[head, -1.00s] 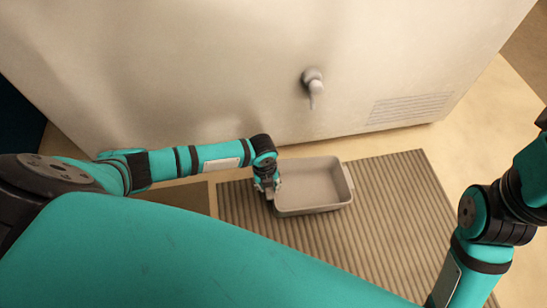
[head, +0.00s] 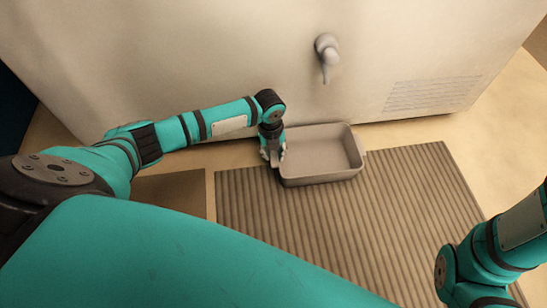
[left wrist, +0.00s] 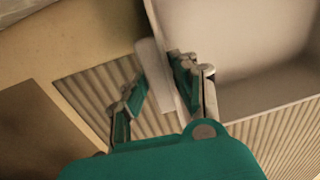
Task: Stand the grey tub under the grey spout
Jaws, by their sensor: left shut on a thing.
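The grey tub (head: 318,172) is an open rectangular box with a small handle at each end, at the far edge of the ribbed mat. My left gripper (head: 272,155) is at its left end. In the left wrist view the fingers (left wrist: 160,90) are shut on the tub's pale end handle (left wrist: 153,72), and the tub's inside (left wrist: 235,45) shows at the upper right. The grey spout (head: 328,62) sticks out of the pale wall above and behind the tub, roughly over its right half in the picture. My right gripper is out of view; only its arm shows.
The ribbed mat (head: 350,235) lies in front, with bare tan floor around it. A flat brown panel (head: 170,195) lies left of the mat. The large pale machine (head: 200,60) with a vent grille (head: 433,93) stands close behind the tub.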

